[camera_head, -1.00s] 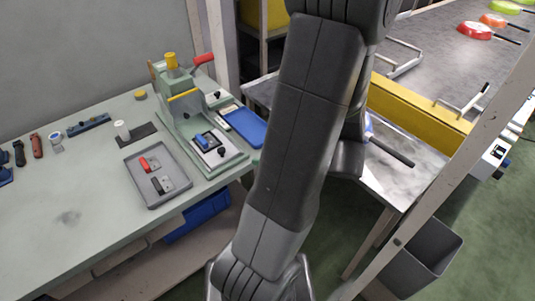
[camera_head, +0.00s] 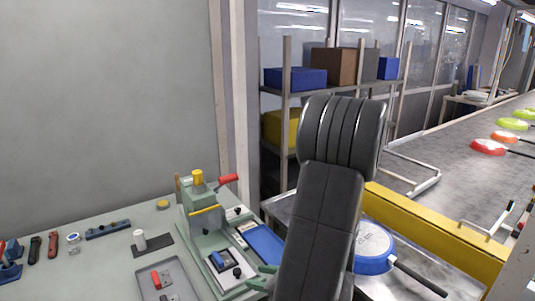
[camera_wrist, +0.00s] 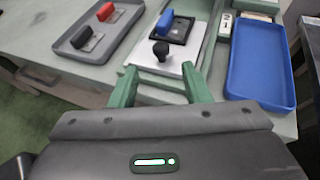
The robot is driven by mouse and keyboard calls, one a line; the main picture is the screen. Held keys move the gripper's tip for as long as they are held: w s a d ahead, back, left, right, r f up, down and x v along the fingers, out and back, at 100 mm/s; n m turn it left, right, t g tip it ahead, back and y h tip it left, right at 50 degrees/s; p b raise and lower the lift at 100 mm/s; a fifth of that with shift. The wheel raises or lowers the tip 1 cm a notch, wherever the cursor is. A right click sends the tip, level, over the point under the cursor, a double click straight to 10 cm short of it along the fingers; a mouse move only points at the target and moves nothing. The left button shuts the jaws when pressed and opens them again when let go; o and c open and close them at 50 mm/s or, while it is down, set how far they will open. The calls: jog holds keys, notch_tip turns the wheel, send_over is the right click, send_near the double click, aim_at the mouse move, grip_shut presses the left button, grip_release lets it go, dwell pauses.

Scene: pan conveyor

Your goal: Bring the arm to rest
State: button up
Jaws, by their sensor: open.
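My arm (camera_head: 322,215) stands upright in the head view, with its bend at the top, in front of the gap between the bench and the conveyor. My gripper (camera_wrist: 160,84) shows in the wrist view as two green fingers spread apart with nothing between them. Beyond the fingertips is the green press fixture's plate with a black knob (camera_wrist: 162,50) and a black holder with a blue-handled piece (camera_wrist: 170,25). In the head view, green finger parts show low beside the fixture, partly hidden by the arm. I cannot tell whether the fingers touch the fixture.
The green press (camera_head: 199,210) stands on the bench, with a blue tray (camera_wrist: 260,101) beside it and a grey tray (camera_wrist: 101,56) holding red and black handled pieces. A blue pan (camera_head: 373,250) lies right of my arm, near the yellow barrier (camera_head: 430,228). Several pans sit on the conveyor.

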jog(key=shift+x, duration=3.15)
jog(key=shift+s+d, duration=0.1)
jog(key=v, duration=1.4)
send_near(240, 273)
jog(key=x, duration=0.7)
jog(key=shift+a, duration=0.3)
jog(key=shift+w+a+f+p, duration=0.1)
jog(key=shift+w+a+p, duration=0.1)
jog(key=shift+w+a, duration=0.5)
jog(key=shift+w+a+p, duration=0.25)
jog(key=shift+w+a, duration=0.1)
jog(key=shift+w, duration=0.55)
jog(key=shift+w+a+f+p, duration=0.1)
jog(key=shift+w+a+p, duration=0.1)
jog(key=shift+w+a, duration=0.5)
jog(key=shift+w+d+r, duration=0.1)
